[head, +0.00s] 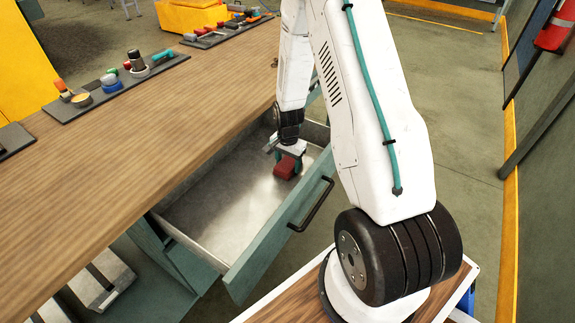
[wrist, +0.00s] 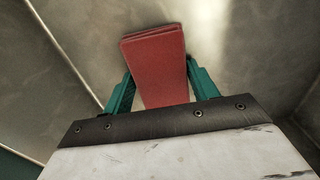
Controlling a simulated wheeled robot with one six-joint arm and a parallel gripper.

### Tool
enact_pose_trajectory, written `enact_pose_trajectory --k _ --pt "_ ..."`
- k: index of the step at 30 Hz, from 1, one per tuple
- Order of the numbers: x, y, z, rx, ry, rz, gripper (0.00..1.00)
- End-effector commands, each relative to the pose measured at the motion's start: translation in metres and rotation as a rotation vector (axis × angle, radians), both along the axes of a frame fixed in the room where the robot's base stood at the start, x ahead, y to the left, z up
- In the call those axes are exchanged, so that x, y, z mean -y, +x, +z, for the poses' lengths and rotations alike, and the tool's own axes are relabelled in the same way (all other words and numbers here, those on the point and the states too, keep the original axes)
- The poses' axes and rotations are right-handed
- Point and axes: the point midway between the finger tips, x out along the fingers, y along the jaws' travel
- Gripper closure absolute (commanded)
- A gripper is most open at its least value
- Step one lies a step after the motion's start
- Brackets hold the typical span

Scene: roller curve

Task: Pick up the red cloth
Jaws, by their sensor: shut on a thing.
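The red cloth (head: 285,167) is a folded, block-like bundle in the open metal drawer (head: 232,214), near its far right end. In the wrist view the cloth (wrist: 157,60) sits between the two teal fingers of my gripper (wrist: 157,80). My gripper (head: 287,160) points down into the drawer and is shut on the cloth, with a finger at each side. I cannot tell whether the cloth touches the drawer floor. The near part of the cloth is hidden by the gripper body in the wrist view.
The drawer's front panel with a dark handle (head: 312,205) stands pulled out from under the wooden bench top (head: 150,130). Dark trays with tools and small jars (head: 115,86) lie on the bench. The rest of the drawer is empty.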

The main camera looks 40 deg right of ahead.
Motion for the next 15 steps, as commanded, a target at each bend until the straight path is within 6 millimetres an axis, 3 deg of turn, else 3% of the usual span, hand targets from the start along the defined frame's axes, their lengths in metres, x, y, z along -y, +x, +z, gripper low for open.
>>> enact_pose_trajectory --k 8,15 --pt "0.0 0.001 0.023 0.004 -0.002 0.0 0.64" --pt "0.001 0.001 0.087 0.006 -0.003 0.0 0.64"
